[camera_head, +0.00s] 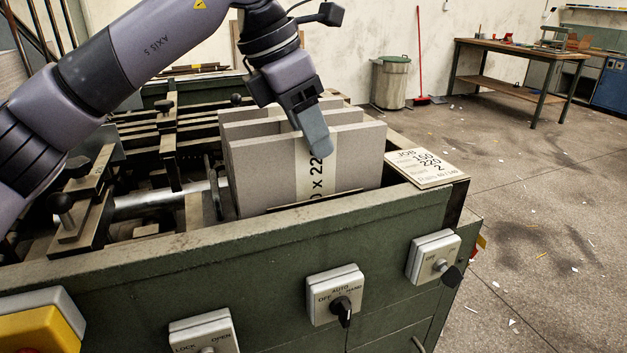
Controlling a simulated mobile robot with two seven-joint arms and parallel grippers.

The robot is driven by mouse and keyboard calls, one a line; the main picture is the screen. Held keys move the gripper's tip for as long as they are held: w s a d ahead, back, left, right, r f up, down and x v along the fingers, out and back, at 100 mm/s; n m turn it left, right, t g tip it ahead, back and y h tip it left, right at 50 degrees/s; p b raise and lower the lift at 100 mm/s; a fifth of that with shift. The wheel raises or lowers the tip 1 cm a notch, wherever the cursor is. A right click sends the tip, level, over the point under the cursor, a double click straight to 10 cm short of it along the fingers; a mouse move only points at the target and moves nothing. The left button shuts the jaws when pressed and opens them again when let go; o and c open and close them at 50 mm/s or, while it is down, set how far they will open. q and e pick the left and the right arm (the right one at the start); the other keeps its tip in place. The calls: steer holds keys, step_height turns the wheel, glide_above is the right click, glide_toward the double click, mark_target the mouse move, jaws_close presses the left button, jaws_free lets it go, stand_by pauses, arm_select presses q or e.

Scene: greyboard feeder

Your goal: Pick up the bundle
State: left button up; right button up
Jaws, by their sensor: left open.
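Several upright grey board bundles stand one behind another in the green feeder (150,245). The front bundle (265,180) has a pale paper band (345,177) with black print, partly hidden by my gripper. My left gripper (318,148) comes down from above, its visible finger in front of the band's upper part. I cannot tell whether it touches the board. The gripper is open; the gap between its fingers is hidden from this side. My right gripper is not in view.
A job card (427,168) lies on the feeder's right corner. Switch boxes (335,294) are on the front panel. Rails and clamps (85,205) fill the feeder's left side. A bin (391,82), red broom (419,50) and workbench (515,50) stand behind. The floor at right is mostly clear.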

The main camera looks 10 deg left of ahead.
arm_select(q)
jaws_close()
steer(key=shift+r, duration=0.15)
stand_by(1.1)
